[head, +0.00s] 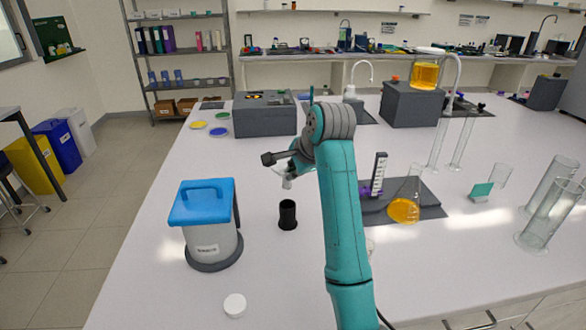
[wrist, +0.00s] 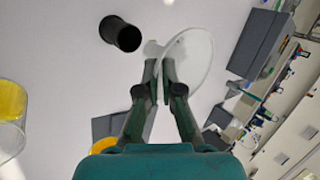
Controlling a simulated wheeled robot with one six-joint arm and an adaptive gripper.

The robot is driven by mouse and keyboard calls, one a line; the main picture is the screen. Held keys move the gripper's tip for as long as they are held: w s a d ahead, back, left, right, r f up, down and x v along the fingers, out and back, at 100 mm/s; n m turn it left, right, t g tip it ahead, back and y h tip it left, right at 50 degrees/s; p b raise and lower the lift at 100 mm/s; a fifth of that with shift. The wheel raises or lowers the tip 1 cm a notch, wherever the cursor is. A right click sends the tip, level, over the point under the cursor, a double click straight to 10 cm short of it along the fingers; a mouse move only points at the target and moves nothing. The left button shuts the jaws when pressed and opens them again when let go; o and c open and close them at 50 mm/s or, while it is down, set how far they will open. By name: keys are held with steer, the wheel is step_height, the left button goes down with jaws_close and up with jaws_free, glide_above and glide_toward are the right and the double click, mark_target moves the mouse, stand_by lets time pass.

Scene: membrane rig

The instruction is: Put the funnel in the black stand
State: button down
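The funnel is clear and pale, with a wide round rim. In the head view the funnel (head: 287,182) hangs in the air under my gripper (head: 281,166), spout down. In the wrist view the funnel (wrist: 198,62) is at the fingertips of my gripper (wrist: 160,70), which are close together on its near wall. The black stand (head: 288,215) is a short, open-topped cylinder upright on the white bench. It also shows in the wrist view (wrist: 121,35), left of the funnel. The funnel is above and apart from the stand, slightly behind it in the head view.
A grey container with a blue lid (head: 208,225) stands left of the stand. A white disc (head: 235,305) lies in front. On the right are a grey mat (head: 430,205) with a flask of orange liquid (head: 406,205) and glass cylinders (head: 550,215). The bench around the stand is clear.

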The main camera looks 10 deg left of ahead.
steer(key=shift+d+f, duration=0.1)
steer(key=shift+f, duration=2.4)
steer(key=shift+f, duration=2.65)
steer(key=c, duration=1.2)
jaws_free()
steer(key=shift+c, duration=0.2)
